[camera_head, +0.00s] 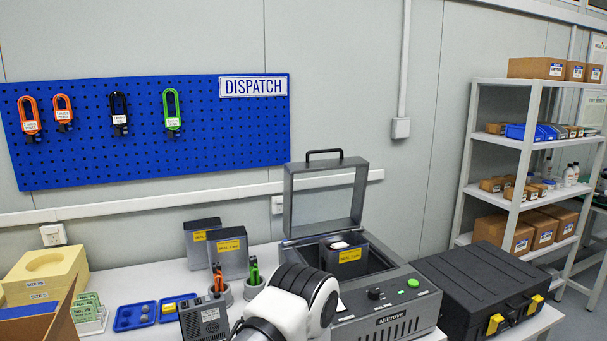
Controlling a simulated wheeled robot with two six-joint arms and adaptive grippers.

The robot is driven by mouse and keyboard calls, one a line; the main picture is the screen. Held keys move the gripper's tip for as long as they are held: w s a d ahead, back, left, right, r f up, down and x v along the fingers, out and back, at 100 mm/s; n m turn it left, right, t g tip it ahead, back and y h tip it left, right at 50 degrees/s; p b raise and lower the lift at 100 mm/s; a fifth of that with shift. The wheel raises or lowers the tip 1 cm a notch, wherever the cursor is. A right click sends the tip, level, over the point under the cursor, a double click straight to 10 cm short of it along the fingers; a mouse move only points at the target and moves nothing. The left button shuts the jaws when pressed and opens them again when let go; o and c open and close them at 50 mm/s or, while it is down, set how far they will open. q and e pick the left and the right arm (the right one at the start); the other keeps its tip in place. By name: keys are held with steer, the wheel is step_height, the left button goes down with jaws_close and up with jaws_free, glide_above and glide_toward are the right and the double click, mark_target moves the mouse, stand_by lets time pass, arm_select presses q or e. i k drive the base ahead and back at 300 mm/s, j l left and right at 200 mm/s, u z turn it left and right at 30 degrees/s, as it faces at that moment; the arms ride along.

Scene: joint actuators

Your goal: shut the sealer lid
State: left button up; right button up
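The sealer (395,305) is a grey machine on the table, with a green button and a black knob on its front right. Its lid (326,168) stands raised at the back, a grey frame around a see-through middle. A black handle (324,152) is on the lid's top edge. Inside the open chamber sits a dark box with a yellow label (348,256). A white and black link of one of my arms covers the front left of the sealer. Neither gripper shows.
A black case with yellow latches (485,290) stands close to the sealer's right. Left of it are cups with orange and green tools (253,285), a small grey device (203,318), blue trays (135,315) and a yellow block (45,272). Space above the sealer is clear.

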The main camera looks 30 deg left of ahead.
mark_target(354, 221)
steer(key=u, duration=0.95)
steer(key=l, duration=0.35)
steer(key=i+l, duration=0.1)
steer(key=l, duration=0.2)
steer(key=z, duration=0.05)
